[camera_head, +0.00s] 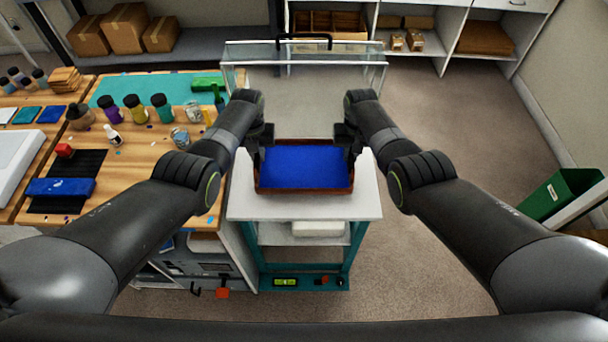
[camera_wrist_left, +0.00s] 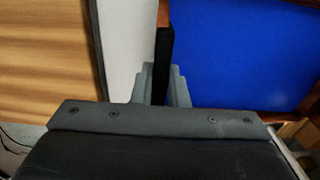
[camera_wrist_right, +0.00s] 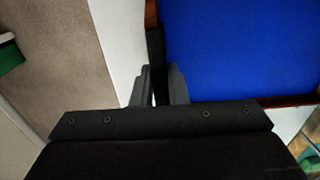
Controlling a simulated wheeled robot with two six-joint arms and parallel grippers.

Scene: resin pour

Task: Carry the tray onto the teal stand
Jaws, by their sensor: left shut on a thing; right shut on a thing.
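The tray (camera_head: 304,191) has a brown wooden rim and a bright blue inside. It is over the white top of the teal-framed stand (camera_head: 245,207) in the head view; I cannot tell whether it touches the top. My left gripper (camera_head: 258,152) is shut on the tray's left side, where a dark handle (camera_wrist_left: 163,60) shows between the fingers (camera_wrist_left: 161,85). My right gripper (camera_head: 350,150) is shut on the tray's other side, with a dark handle (camera_wrist_right: 154,50) between its fingers (camera_wrist_right: 159,85). The blue surface also fills much of both wrist views.
A wooden workbench (camera_head: 135,165) with several bottles and a teal mat stands close on the left. A clear-walled case (camera_head: 300,100) is behind the stand. A green bin (camera_head: 560,195) is at the right. Open carpet (camera_head: 455,115) lies to the right.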

